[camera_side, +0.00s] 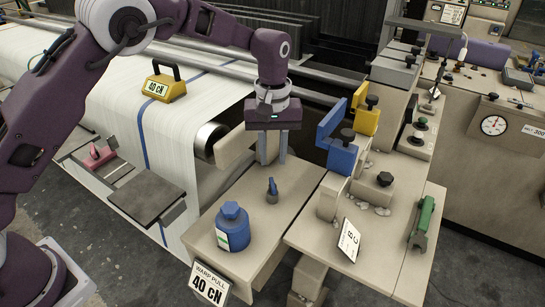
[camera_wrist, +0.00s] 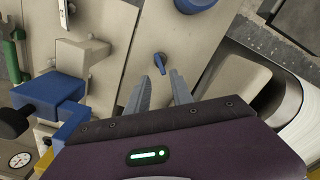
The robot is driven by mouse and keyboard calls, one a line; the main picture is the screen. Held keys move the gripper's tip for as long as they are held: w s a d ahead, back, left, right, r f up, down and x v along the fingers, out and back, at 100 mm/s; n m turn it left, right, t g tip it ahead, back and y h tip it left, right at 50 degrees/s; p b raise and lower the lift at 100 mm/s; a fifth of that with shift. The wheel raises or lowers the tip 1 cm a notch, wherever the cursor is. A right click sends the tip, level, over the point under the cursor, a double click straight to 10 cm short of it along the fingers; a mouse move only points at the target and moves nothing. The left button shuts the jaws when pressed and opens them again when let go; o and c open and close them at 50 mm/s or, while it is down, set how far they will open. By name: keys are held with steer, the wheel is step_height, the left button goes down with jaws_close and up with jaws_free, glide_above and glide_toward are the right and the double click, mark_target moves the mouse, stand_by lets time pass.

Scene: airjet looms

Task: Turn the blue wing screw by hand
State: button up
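The blue wing screw (camera_side: 272,190) is a small dark-blue lever standing up from the beige block top, behind a blue bottle. It also shows in the wrist view (camera_wrist: 160,62), just beyond my fingertips and roughly in line with the gap between them. My gripper (camera_side: 273,160) points down above the screw in the side view, with a visible space between the fingertips and the screw. In the wrist view the two fingers of my gripper (camera_wrist: 161,78) are apart with nothing between them.
The blue bottle (camera_side: 232,228) stands in front of the screw on the same block. A blue bracket with black knobs (camera_side: 343,157) and a yellow bracket (camera_side: 366,119) stand to the right. The white fabric roller (camera_side: 210,138) is to the left. The block top around the screw is clear.

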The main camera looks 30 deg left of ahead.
mark_target(272, 184)
steer(key=shift+f, duration=3.9)
jaws_close()
